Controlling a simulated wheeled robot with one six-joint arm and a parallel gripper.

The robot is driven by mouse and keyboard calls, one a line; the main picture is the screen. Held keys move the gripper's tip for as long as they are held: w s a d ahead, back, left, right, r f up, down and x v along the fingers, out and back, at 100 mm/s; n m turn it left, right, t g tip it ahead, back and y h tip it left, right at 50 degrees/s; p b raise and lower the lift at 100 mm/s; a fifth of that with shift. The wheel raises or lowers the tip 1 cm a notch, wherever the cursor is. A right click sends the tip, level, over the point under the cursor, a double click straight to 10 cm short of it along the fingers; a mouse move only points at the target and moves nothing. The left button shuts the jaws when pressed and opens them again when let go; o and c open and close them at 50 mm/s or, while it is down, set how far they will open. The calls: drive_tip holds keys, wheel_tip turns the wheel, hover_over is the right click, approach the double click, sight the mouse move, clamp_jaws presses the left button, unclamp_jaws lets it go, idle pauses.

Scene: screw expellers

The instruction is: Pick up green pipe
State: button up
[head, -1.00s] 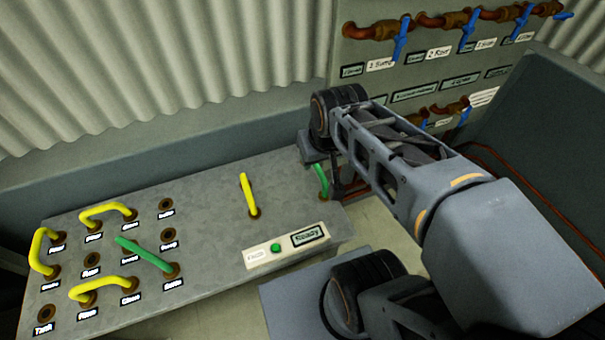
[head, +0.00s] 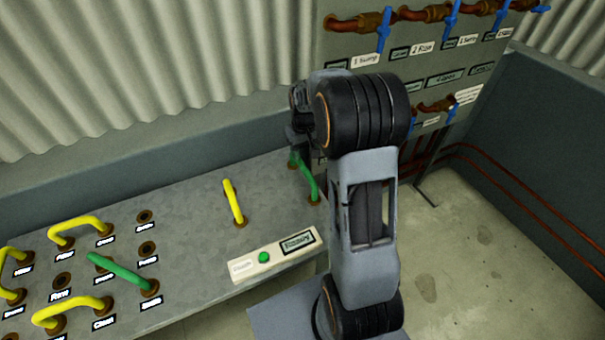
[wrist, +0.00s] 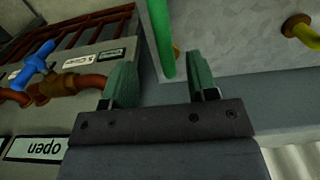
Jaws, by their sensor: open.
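One green pipe (head: 309,183) stands at the right end of the grey bench in the head view, partly hidden by my arm. It also shows in the wrist view (wrist: 161,38), lying between the lines of my two fingers. My gripper (wrist: 160,68) is open, with its two green fingertips apart on either side of the pipe's lower end in the picture. Whether they touch it cannot be told. In the head view my gripper is mostly hidden behind my wrist, just above this pipe. A second green pipe (head: 120,271) lies across sockets at the bench's left.
Several yellow pipes, one of them upright (head: 233,203), stand on the bench (head: 190,215). A pale box with a green button (head: 264,257) sits at its front edge. A valve panel (head: 345,85) with blue handles stands behind. Open floor (head: 470,260) lies at right.

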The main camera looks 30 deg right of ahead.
sight(303, 171)
drive_tip(key=shift+w+a+f+p, duration=0.1)
drive_tip(key=shift+f+p, duration=0.15)
drive_tip(key=shift+f, duration=2.15)
drive_tip(key=shift+a+f+p, duration=0.1)
drive_tip(key=shift+f+p, duration=0.15)
drive_tip(key=shift+f, duration=2.1)
clamp_jaws()
